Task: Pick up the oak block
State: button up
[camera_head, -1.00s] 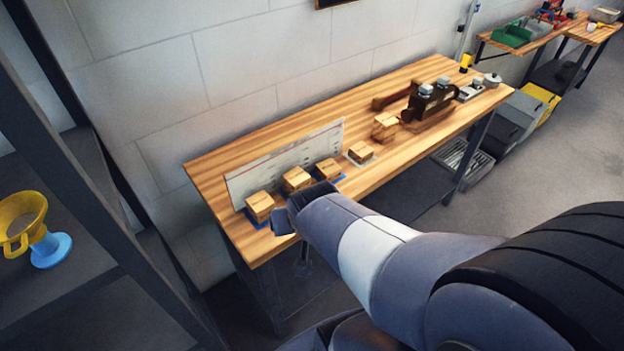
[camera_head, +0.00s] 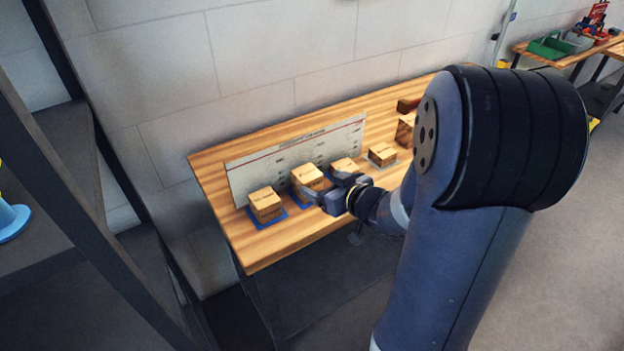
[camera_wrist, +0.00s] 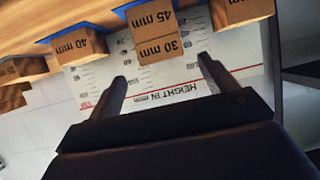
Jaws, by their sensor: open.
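Several light wooden blocks stand in a row on the bench; I cannot tell by name which is the oak one. In the head view they are a leftmost block (camera_head: 265,203), a second block (camera_head: 307,175), a third block (camera_head: 344,165) and a fourth block (camera_head: 382,153). My gripper (camera_head: 322,184) is open at the second block. In the wrist view, the open fingers (camera_wrist: 162,70) point towards a block marked 45 mm and 30 mm (camera_wrist: 152,22), which is apart from them. A block marked 40 mm (camera_wrist: 78,45) is left of it.
A white board with a height scale (camera_head: 300,150) stands upright behind the blocks. Blue mats (camera_head: 268,220) lie under some blocks. Dark wooden items (camera_head: 408,105) are further right, partly behind my arm. A dark shelf frame stands at the left.

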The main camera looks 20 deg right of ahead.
aim_at(309, 175)
jog(key=x, duration=0.8)
jog(key=shift+a+r, duration=0.15)
jog(key=shift+a, duration=0.05)
jog(key=c, duration=1.1)
jog(key=shift+r, duration=0.1)
